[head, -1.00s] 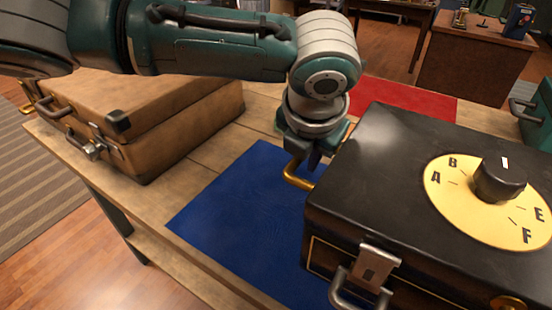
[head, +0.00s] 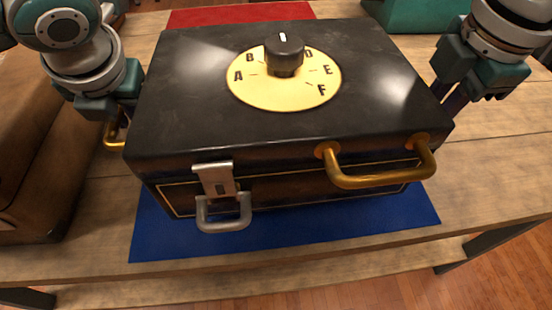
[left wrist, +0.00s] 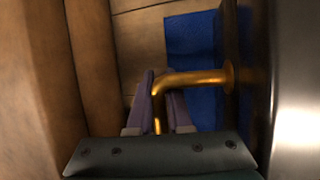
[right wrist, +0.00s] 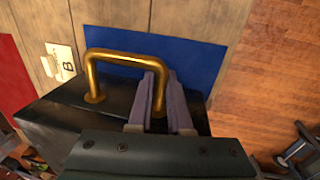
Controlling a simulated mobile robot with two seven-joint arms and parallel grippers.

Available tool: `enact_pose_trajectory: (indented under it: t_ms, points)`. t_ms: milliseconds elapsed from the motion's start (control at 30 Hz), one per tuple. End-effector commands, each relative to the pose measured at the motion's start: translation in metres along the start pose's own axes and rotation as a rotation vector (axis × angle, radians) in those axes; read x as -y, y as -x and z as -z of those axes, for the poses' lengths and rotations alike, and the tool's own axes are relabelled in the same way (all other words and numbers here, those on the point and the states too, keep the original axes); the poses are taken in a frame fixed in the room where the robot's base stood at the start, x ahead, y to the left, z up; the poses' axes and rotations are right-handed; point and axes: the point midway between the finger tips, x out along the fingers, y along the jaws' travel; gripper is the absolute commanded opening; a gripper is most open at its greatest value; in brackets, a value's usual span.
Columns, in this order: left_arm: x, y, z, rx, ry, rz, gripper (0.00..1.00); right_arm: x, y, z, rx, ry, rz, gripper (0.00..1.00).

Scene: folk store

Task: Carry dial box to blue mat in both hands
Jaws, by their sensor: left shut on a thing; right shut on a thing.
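The dial box (head: 200,110) is black, with a yellow dial and black knob on top, a front latch and a brass front handle. It is over the blue mat (head: 410,215), whose front strip shows below it; I cannot tell whether it touches the mat. My left gripper (head: 122,112) is shut on the brass handle at the box's left side, seen in the left wrist view (left wrist: 195,78). My right gripper (head: 455,100) is at the box's right side, shut on another brass handle, seen in the right wrist view (right wrist: 125,57).
A brown suitcase (head: 30,150) stands close on the left of the box. A red mat (head: 240,14) lies behind it and a teal case (head: 420,14) is at the back right.

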Motion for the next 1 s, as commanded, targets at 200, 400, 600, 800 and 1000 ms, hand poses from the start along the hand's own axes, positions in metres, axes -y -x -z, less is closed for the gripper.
enact_pose_trajectory:
  t_ms: [200, 400, 600, 800, 1000]
  points:
    - [-0.001, -0.004, 0.0, 0.002, 0.005, -0.005, 0.0, 0.0, -0.004, -0.001, 0.003, -0.002, -0.001, 0.0]
    - [0.001, -0.013, 0.004, 0.002, 0.005, -0.005, 0.0, 0.002, -0.014, -0.001, 0.003, -0.002, -0.001, 0.0]
    - [0.004, -0.026, 0.009, 0.003, 0.005, -0.005, 0.0, 0.004, -0.028, -0.001, 0.002, -0.002, -0.001, 0.0]
    - [0.007, -0.039, 0.015, 0.003, 0.005, -0.005, 0.0, 0.007, -0.042, -0.001, 0.002, -0.001, -0.001, 0.0]
    - [0.008, -0.043, 0.017, 0.0, 0.004, -0.005, 0.25, 0.008, -0.047, -0.001, 0.003, -0.001, 0.002, 0.25]
